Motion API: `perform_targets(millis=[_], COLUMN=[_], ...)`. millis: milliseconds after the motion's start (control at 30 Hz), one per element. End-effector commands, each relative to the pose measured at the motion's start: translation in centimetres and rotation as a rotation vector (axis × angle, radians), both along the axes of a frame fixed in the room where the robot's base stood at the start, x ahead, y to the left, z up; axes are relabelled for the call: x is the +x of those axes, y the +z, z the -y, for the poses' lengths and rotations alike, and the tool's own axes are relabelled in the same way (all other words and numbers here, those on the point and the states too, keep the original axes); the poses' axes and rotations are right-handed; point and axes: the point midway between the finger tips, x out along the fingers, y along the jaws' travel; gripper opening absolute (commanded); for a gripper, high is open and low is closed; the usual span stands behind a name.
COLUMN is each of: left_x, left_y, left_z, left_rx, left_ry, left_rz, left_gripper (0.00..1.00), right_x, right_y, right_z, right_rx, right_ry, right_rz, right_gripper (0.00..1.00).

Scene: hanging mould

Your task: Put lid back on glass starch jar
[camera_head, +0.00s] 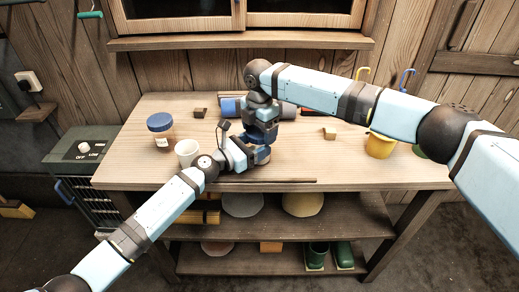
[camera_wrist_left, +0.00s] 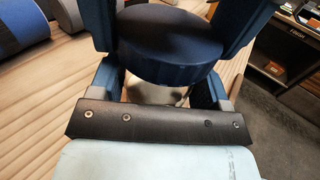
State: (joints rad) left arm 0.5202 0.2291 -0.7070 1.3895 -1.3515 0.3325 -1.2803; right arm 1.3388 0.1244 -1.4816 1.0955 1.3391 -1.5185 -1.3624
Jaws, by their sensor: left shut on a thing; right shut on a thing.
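A dark blue round lid (camera_wrist_left: 172,45) sits between the blue fingers of my right gripper (camera_wrist_left: 170,30), which come down from above in the left wrist view. In the head view my right gripper (camera_head: 262,134) is directly above my left gripper (camera_head: 259,156), over the table's front middle. My left gripper (camera_wrist_left: 158,88) is shut on a pale, glassy body, the jar (camera_wrist_left: 155,96), of which only a little shows under the lid. The lid is over the jar's top; I cannot tell if it touches the rim. The jar is mostly hidden in the head view.
A brown jar with a blue lid (camera_head: 160,130) and a white cup (camera_head: 187,151) stand left on the wooden table (camera_head: 345,170). Blue and grey rolls (camera_head: 232,107) lie behind the grippers. A yellow bucket (camera_head: 380,145) is at right. The table's right front is clear.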

Motion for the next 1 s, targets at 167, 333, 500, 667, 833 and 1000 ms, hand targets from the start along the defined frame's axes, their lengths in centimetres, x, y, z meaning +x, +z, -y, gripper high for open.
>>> perform_targets(millis=[167, 333, 500, 667, 833, 1000], left_x=[0.01, 0.00, 0.00, -0.01, -0.01, -0.02], left_y=[0.00, 0.00, 0.00, -0.01, -0.01, -0.02], left_z=[-0.01, 0.00, 0.00, 0.01, 0.01, 0.01], left_rx=[0.000, 0.000, 0.000, 0.000, 0.000, 0.000], left_ry=[0.000, 0.000, 0.000, 0.000, 0.000, 0.000], left_rz=[0.000, 0.000, 0.000, 0.000, 0.000, 0.000], left_gripper=[0.04, 0.04, 0.04, 0.04, 0.04, 0.04], right_x=[-0.07, -0.12, -0.08, -0.06, -0.05, 0.08], right_y=[-0.12, -0.16, -0.15, -0.13, -0.15, -0.02], right_z=[-0.11, -0.15, -0.13, -0.15, -0.12, 0.01], right_rx=[0.004, 0.002, 0.002, 0.002, 0.000, 0.001], right_ry=[-0.264, -0.661, -1.066, -1.451, -1.817, -1.908], right_rz=[-0.003, -0.005, -0.005, -0.005, -0.004, 0.001], right_gripper=[0.52, 0.52, 0.51, 0.51, 0.51, 0.51])
